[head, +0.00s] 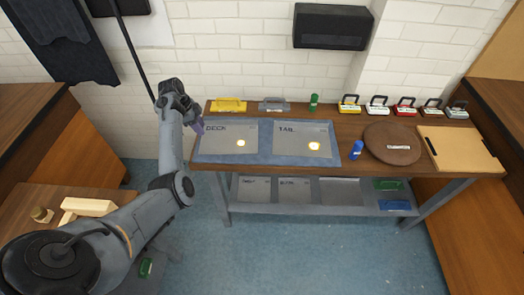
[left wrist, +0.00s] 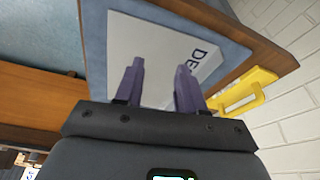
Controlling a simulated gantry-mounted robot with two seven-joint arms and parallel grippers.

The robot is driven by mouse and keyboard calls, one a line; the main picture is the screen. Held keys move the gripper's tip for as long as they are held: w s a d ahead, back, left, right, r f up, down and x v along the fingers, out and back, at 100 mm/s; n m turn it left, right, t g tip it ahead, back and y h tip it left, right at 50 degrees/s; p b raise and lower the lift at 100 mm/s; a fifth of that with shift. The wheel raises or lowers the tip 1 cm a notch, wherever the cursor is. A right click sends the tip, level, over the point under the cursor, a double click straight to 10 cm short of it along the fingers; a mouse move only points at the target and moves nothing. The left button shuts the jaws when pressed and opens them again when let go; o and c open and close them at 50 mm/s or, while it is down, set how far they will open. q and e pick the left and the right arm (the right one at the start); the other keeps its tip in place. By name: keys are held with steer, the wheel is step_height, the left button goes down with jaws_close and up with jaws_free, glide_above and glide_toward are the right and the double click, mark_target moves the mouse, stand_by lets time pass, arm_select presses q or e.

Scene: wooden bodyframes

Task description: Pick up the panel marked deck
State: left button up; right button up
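The deck panel (head: 222,148) is a flat light grey sheet with the word DECK at its upper left. It lies on the left half of a blue mat (head: 260,160) on the workbench, beside the panel marked TAIL (head: 290,145). My left gripper (head: 198,127) is at the left end of the bench, by the deck panel's left edge. In the left wrist view my left gripper (left wrist: 158,82) has its two purple fingers apart with nothing seen between them. Beyond them is the deck panel (left wrist: 150,40), its letters partly visible. My right gripper is not in view.
Behind the mat are a yellow tool (head: 229,105), a grey tool (head: 273,105) and a green bottle (head: 314,102). A blue bottle (head: 356,150) and a round brown disc (head: 392,144) are to the right. More panels lie on the lower shelf (head: 325,208).

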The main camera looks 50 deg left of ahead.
mark_target(227, 121)
arm_select(q)
steer(key=w+b, duration=0.1)
steer(key=w+t+b, duration=0.1)
steer(key=w, duration=0.1)
steer(key=shift+w+a, duration=0.2)
steer(key=shift+w, duration=0.05)
step_height(227, 121, up, 4)
steer(key=w+a+t+b, duration=0.2)
steer(key=w+b, duration=0.1)
steer(key=b, duration=0.1)
steer(key=x, duration=0.5)
steer(key=shift+w+d+b, duration=0.3)
steer(key=shift+d+b, duration=0.05)
steer(key=shift+b, duration=0.05)
steer(key=b+x, duration=0.1)
steer(key=x, duration=0.3)
steer(key=shift+s, duration=0.1)
steer(key=shift+w+d+f+b, duration=0.1)
steer(key=shift+w+f+b, duration=0.2)
steer(key=shift+f+b, duration=0.05)
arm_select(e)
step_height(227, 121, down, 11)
arm_select(q)
steer(key=shift+c, duration=0.3)
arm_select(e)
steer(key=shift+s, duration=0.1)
arm_select(q)
jaws_close()
